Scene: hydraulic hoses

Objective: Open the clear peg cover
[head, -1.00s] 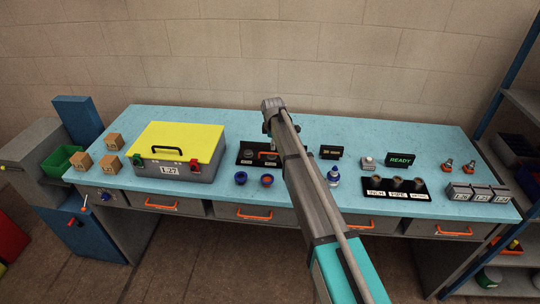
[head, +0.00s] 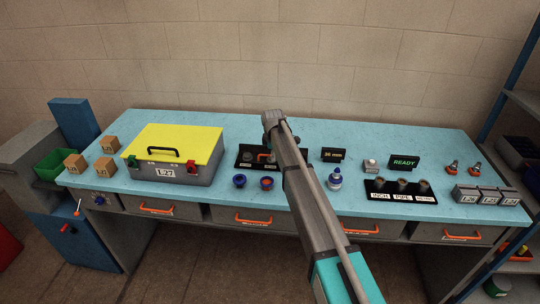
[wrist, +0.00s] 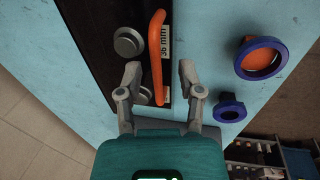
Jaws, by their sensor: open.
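The black peg board (head: 243,164) lies on the blue bench, partly hidden by my arm in the head view. It also shows in the wrist view (wrist: 92,30), with grey round pegs (wrist: 127,41) and a "36 mm" label. An orange handle (wrist: 157,50) stands over the board; it shows in the head view too (head: 264,154). The clear cover's panels are too faint to make out. My gripper (wrist: 160,72) is open and empty, its fingers on either side of the handle's near end in the wrist view. I cannot tell whether they touch it.
A grey toolbox with a yellow lid (head: 180,143) stands to the left, a blue-and-white bottle (head: 335,180) to the right. Bench between toolbox and board is clear.

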